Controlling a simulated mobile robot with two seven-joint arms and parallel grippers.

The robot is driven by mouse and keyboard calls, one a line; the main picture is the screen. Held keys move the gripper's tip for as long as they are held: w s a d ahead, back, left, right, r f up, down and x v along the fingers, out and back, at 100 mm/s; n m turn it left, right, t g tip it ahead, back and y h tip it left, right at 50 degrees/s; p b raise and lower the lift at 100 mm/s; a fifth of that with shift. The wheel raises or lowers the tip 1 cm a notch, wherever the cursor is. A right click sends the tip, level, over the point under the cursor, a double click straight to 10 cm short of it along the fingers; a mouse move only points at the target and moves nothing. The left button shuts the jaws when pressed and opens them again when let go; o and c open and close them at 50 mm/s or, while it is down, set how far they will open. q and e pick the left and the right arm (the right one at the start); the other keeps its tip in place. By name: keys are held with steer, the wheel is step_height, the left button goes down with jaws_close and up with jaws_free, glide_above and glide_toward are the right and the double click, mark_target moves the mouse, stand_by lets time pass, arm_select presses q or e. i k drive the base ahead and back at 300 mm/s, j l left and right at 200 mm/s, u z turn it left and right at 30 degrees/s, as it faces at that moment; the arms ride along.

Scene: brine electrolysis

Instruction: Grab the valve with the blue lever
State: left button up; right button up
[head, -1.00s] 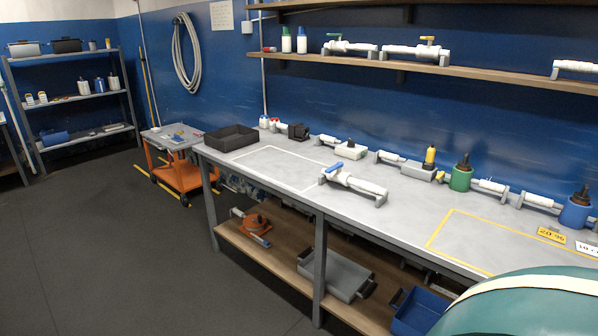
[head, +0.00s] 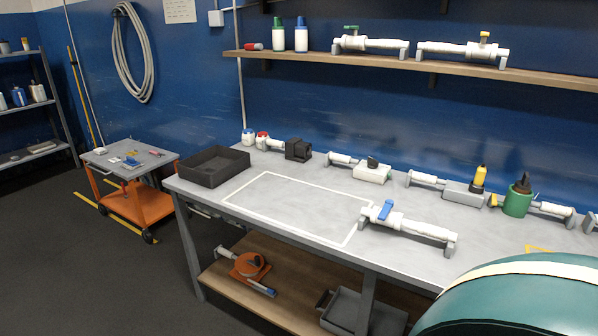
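The valve with the blue lever (head: 385,212) is part of a white pipe piece (head: 415,230) resting on grey end supports on the grey workbench (head: 290,239). It lies at the right edge of the white outlined rectangle, near the bench's front edge. The blue lever stands up at a tilt on top of the valve's left part. Neither of my grippers shows in the head view. Nothing hides the valve.
A black open tray (head: 206,166) sits at the bench's left end. Shelf valves have a green lever (head: 351,29) and a yellow lever (head: 484,37). The white outlined area is clear. An orange cart (head: 135,190) stands left.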

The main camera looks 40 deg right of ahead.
mark_target(395, 221)
steer(key=i+z, duration=0.1)
steer(key=i, duration=0.75)
steer(key=i+j+z, duration=0.15)
steer(key=i, duration=0.65)
steer(key=i+z, duration=0.15)
steer(key=z, duration=0.35)
steer(key=i+z, duration=0.15)
steer(key=z, duration=0.35)
steer(key=i+j+z, duration=0.1)
steer(key=z, duration=0.4)
